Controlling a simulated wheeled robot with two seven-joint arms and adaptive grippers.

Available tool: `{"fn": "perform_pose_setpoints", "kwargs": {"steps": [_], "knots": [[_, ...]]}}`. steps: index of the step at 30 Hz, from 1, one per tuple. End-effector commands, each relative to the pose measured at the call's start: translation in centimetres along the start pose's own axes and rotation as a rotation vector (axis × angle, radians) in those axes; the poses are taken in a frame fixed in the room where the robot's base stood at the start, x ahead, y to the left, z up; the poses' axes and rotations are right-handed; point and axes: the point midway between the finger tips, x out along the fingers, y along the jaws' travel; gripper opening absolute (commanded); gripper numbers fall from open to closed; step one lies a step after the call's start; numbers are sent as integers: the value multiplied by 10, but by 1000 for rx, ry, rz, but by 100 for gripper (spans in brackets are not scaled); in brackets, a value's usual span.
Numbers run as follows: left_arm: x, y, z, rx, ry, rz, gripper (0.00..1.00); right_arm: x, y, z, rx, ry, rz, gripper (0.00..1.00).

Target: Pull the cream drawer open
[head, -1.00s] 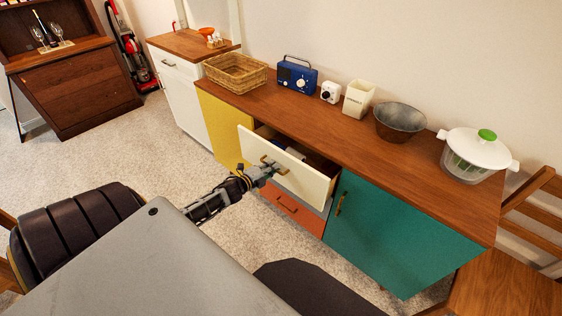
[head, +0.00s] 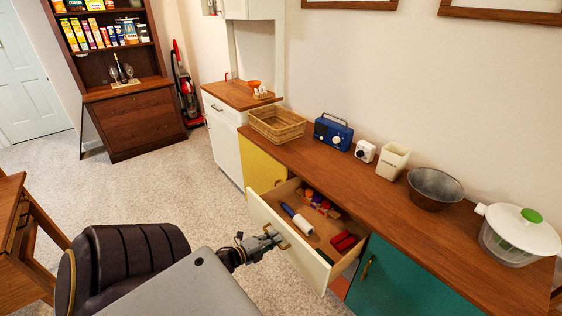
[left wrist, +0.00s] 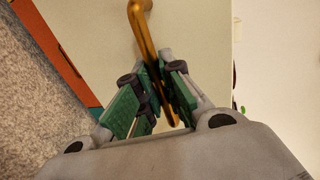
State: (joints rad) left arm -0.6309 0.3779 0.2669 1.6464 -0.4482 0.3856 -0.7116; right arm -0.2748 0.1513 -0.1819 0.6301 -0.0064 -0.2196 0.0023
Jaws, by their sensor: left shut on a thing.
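The cream drawer (head: 289,240) stands well out from the sideboard, and its inside shows in the head view. It holds a blue and white roller (head: 297,218), red items (head: 343,241) and several small colourful things. My left gripper (head: 274,238) is at the drawer's brass handle (head: 283,245). In the left wrist view the green-padded fingers (left wrist: 165,92) are closed around the brass handle (left wrist: 145,40), with the cream drawer front (left wrist: 195,30) behind it. My right gripper is not in view.
The sideboard top (head: 325,171) carries a wicker basket (head: 277,124), a blue radio (head: 333,132), a metal bowl (head: 436,188) and a salad spinner (head: 518,236). A teal door (head: 395,285) is right of the drawer. A dark chair (head: 130,265) stands at lower left. Carpet (head: 190,190) is clear beyond it.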

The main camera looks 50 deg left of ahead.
Motion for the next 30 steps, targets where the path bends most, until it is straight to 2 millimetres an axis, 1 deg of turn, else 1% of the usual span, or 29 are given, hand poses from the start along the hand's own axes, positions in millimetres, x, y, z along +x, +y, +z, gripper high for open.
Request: {"fn": "perform_pose_setpoints", "kwargs": {"steps": [1, 6, 17, 18, 22, 30], "knots": [[-5, 1, 0, -2, 0, 2, 0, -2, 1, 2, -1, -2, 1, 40], [-12, 3, 0, -1, -1, 1, 0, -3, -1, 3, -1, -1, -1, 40], [-12, 3, 0, 0, 0, 0, 0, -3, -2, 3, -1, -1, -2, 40], [-12, 3, 0, 0, 0, 0, 14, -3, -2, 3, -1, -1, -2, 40], [-12, 3, 0, 0, 0, 0, 31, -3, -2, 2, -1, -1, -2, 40], [-12, 3, 0, 0, 0, 0, 31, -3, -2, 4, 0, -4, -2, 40]]}}
